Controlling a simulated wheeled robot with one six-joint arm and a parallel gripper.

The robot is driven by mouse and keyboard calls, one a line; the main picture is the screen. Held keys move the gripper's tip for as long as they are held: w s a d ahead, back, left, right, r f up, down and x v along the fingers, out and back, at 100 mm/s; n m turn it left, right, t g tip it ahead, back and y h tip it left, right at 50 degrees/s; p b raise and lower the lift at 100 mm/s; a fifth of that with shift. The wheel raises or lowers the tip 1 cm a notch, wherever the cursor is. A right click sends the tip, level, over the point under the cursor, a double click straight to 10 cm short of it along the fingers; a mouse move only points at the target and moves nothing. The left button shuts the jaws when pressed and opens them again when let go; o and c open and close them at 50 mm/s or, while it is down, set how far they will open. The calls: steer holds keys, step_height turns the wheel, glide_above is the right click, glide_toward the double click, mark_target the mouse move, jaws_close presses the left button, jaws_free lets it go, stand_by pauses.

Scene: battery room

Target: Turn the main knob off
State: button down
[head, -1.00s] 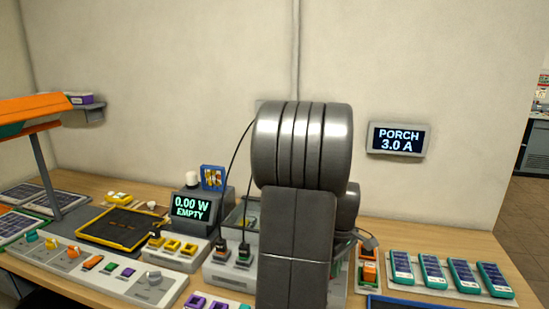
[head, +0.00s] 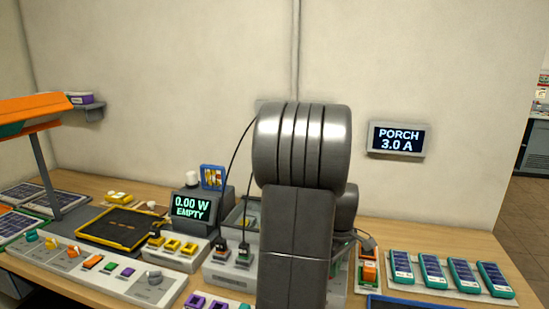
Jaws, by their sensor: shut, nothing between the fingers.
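A long pale control panel (head: 100,277) lies along the front left of the bench. It carries a row of coloured knobs and switches. Other knobs on the panel are teal and orange (head: 74,252). My arm stands upright in the middle of the head view, well to the right of this knob. My gripper does not show; my own arm links hide the area behind them.
A display (head: 190,208) reads 0.00 W EMPTY. A wall display (head: 396,139) reads PORCH 3.0 A. An orange-topped lamp stand (head: 42,150) rises at the left. Black cables (head: 233,165) hang beside my arm. Several teal-framed devices (head: 432,272) lie at the right.

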steer(key=shift+w+a, duration=0.1)
steer(key=shift+w, duration=0.25)
steer(key=shift+w+d+p, duration=0.2)
steer(key=shift+d+p, duration=0.2)
steer(key=shift+p, duration=0.15)
stand_by(0.5)
steer(key=shift+w+d, duration=0.1)
steer(key=shift+w+d+p, duration=0.15)
steer(key=shift+p, duration=0.15)
steer(key=shift+w+d, duration=0.1)
steer(key=shift+w, duration=0.15)
steer(key=shift+d, duration=0.15)
steer(key=shift+s+d, duration=0.15)
steer(key=shift+d, duration=0.1)
step_height(320, 180, up, 6)
steer(key=p, duration=0.5)
